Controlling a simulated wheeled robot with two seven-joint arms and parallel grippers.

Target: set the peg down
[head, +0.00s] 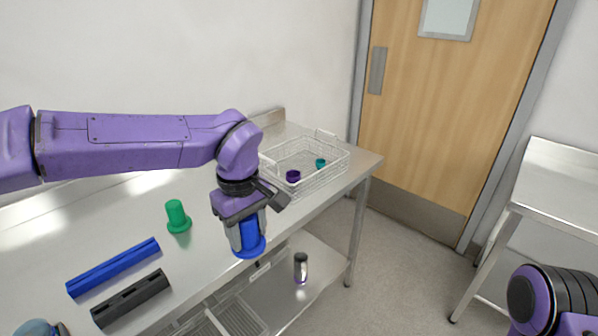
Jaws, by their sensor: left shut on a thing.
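My left gripper (243,232) points down and is shut on a blue peg (250,250) with a wide round flange at its bottom. The peg is upright, near the front edge of the metal table (205,268). The fingers cover much of its upper part. I cannot tell whether the flange touches the tabletop. A green peg (176,214) with a similar flange stands upright on the table, left of the gripper. My right gripper is out of view; only part of my right arm shows at the lower right.
A wire basket (330,172) at the far end holds a purple ring (293,176) and a teal ring (320,163). A blue bar (113,267) and a dark bar (130,298) lie at the near left. A shiny cylinder (301,268) stands on the lower shelf (285,305).

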